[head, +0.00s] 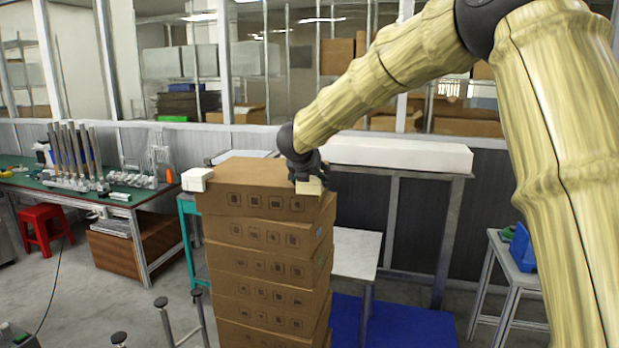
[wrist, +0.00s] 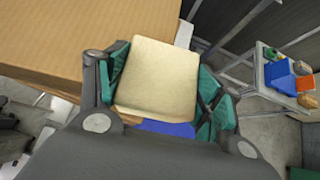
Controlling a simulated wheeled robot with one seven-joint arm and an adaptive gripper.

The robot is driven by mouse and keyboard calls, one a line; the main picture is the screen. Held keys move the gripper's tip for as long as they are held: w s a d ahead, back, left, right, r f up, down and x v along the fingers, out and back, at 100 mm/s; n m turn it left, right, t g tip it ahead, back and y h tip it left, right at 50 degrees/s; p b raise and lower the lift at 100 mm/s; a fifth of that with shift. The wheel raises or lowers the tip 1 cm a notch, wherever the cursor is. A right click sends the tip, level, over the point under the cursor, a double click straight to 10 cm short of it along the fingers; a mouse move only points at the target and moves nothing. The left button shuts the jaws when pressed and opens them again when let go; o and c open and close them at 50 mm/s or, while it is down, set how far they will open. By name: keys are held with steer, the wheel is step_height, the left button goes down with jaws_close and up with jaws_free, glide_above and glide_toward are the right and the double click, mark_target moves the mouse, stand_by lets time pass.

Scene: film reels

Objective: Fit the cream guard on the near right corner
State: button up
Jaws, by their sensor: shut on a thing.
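A cream guard (wrist: 158,80) is between the green-padded fingers of my gripper (wrist: 160,95) in the wrist view. The same cream guard (head: 309,186) shows in the head view at the near right top corner of the stack of cardboard boxes (head: 262,205). My gripper (head: 306,178) is shut on it, with the wrist just above that corner. Whether the guard is seated on the corner or just over it, I cannot tell.
A long white block (head: 400,154) lies on a bench behind the stack. A low stand (head: 520,275) with a blue bin is at the right. A green-topped workbench (head: 80,184) and a red stool (head: 45,225) are at the left. Blue matting (head: 400,325) covers floor right of the stack.

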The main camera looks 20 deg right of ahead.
steer(key=shift+s+f+b, duration=0.1)
steer(key=shift+f+b, duration=0.2)
steer(key=shift+f, duration=0.1)
steer(key=o, duration=1.1)
steer(key=shift+d+f, duration=0.1)
steer(key=shift+f, duration=0.05)
steer(key=shift+r+p, duration=0.8)
steer(key=shift+r, duration=0.1)
steer(key=shift+s+a+b, duration=0.2)
steer(key=shift+a+b, duration=0.1)
steer(key=shift+b, duration=0.1)
steer(key=b+v, duration=0.3)
steer(key=v, duration=0.8)
steer(key=shift+r, duration=0.25)
steer(key=shift+f, duration=0.1)
